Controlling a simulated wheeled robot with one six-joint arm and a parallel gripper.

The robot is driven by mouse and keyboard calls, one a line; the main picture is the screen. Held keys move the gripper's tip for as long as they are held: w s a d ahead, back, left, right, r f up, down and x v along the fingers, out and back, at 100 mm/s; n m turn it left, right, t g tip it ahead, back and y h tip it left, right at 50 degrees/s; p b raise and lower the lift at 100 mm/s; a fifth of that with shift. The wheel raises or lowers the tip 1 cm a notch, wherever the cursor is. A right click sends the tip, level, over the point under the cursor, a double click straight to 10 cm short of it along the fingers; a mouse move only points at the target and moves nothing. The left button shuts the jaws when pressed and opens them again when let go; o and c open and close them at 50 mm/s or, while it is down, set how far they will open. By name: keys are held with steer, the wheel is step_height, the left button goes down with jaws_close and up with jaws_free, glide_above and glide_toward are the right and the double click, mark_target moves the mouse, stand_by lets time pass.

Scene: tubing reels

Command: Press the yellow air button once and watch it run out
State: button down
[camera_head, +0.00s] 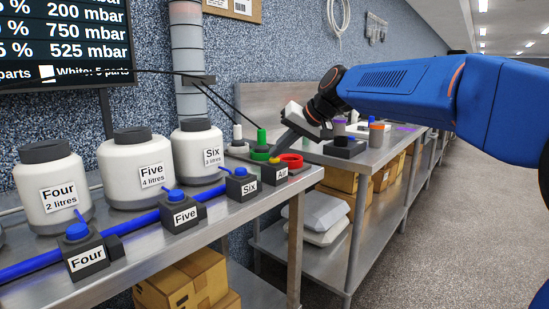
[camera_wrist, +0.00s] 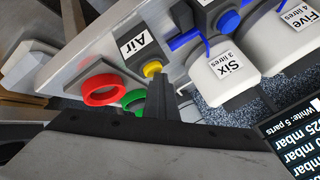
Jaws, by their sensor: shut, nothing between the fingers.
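The yellow air button (camera_head: 274,161) sits on a dark block labelled Air (camera_head: 281,175), at the right end of the front bench. The button also shows in the wrist view (camera_wrist: 152,69), beside the Air label (camera_wrist: 133,45). My gripper (camera_head: 279,152) is shut and empty, pointing down at the button from the far side. In the wrist view its fingertips (camera_wrist: 160,83) are right at the button and hide part of it. I cannot tell whether they touch it.
A red ring (camera_head: 291,160) and a green ring (camera_head: 262,153) lie close to the Air block. Blocks labelled Six (camera_head: 248,187), Five (camera_head: 186,217) and Four (camera_head: 88,263) line the bench edge before white jars (camera_head: 134,172). A screen (camera_head: 60,40) hangs at upper left.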

mark_target(278, 159)
steer(key=shift+w+r, duration=0.15)
steer(key=shift+r, duration=0.6)
steer(key=shift+r, duration=2.55)
